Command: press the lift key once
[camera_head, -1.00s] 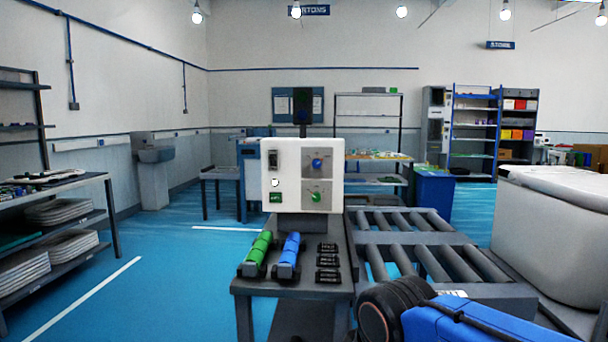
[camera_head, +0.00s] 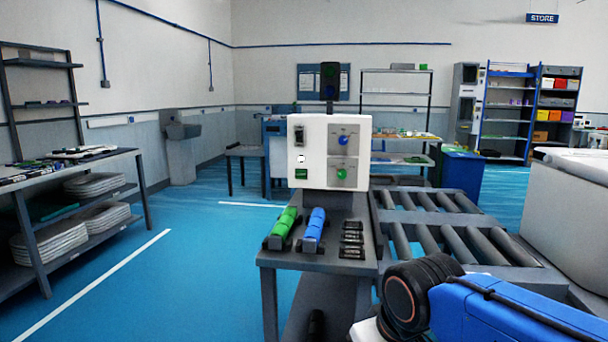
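A white control panel (camera_head: 318,172) stands upright at the back of a grey stand, in the middle of the head view. On its left side are a black switch (camera_head: 299,136), a small white round part (camera_head: 300,159) and a green label or key (camera_head: 301,174). On its right side are a blue knob (camera_head: 343,140) and a green knob (camera_head: 342,173). I cannot read which of these is the lift key. My blue and black arm shows at the lower right, apart from the panel. My gripper is not visible.
The stand (camera_head: 320,260) holds a green roll (camera_head: 283,224), a blue roll (camera_head: 315,226) and several black blocks (camera_head: 352,240). A roller conveyor (camera_head: 460,240) lies to its right, with a large white object (camera_head: 565,210) beyond. Shelving (camera_head: 75,160) is at left. Blue floor between is clear.

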